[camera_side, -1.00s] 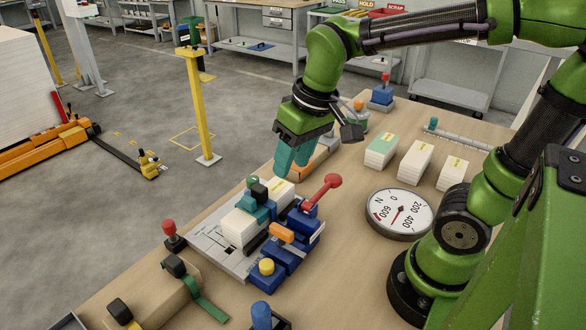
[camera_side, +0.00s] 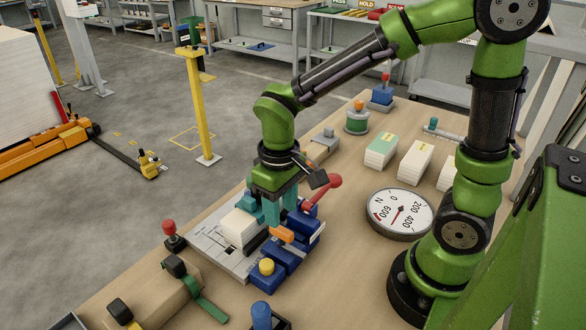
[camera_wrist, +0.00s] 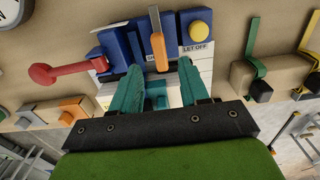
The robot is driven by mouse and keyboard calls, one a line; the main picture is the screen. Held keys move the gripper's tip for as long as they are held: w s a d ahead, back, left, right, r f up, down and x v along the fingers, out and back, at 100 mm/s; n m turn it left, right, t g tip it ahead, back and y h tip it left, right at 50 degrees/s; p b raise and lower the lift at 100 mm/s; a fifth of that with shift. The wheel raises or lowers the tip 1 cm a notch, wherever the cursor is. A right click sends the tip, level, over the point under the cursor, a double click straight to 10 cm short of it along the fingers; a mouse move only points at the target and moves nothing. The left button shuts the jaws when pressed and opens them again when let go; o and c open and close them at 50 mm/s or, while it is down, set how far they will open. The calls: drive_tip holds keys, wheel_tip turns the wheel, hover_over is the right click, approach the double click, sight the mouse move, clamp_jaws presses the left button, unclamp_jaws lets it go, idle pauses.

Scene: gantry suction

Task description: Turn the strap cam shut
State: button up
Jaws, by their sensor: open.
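The strap cam appears to be the orange lever (camera_side: 282,234) on the blue fixture (camera_side: 292,255). The orange lever also shows in the wrist view (camera_wrist: 158,47), with its rounded end pointing toward my gripper (camera_wrist: 165,78). In the side view my gripper (camera_side: 280,217) points down beside the fixture, its two teal fingers apart. In the wrist view the lever's end lies across the opening between the fingertips; I cannot tell whether it touches either finger. A "LET OFF" label (camera_wrist: 196,47) is right of the lever; a label left of it is partly hidden.
A red-knobbed lever (camera_side: 328,184) stands on the fixture close to my gripper. A yellow button (camera_side: 267,266) is at its front. A white block stack (camera_side: 238,227) sits beside it on a grey plate. A round dial (camera_side: 400,212) and several white stacks stand to the right.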

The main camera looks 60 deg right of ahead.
sight(281, 228)
wheel_tip(281, 228, down, 5)
drive_tip(key=shift+f, duration=0.15)
clamp_jaws()
idle(0.4)
